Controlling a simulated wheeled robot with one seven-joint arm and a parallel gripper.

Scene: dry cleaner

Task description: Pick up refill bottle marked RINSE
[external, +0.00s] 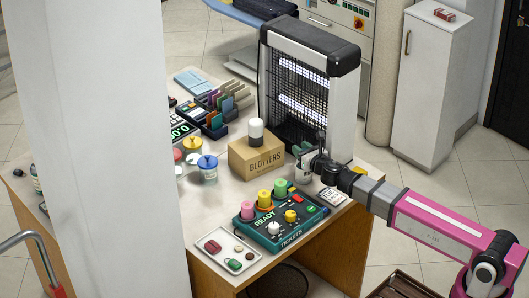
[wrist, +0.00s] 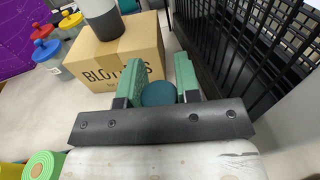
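No RINSE lettering can be read in either view. A white container (external: 303,175) with dark marks too small to read stands on the counter just below my gripper (external: 304,151), in front of the black-grilled unit. In the wrist view a round teal top (wrist: 158,94) shows between the two green fingers of my gripper (wrist: 160,80); it may belong to that container. The fingers are apart, one on each side of it. I cannot tell whether they touch it. The lower part of the teal-topped thing is hidden by my gripper.
A BLOTTERS box (external: 257,157) carrying a white-and-dark cylinder (external: 256,131) stands beside my gripper. The tall black grille (external: 297,95) is close behind. Lidded jars (external: 208,170), a TICKETS console (external: 272,228) and a tray (external: 228,252) occupy the counter.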

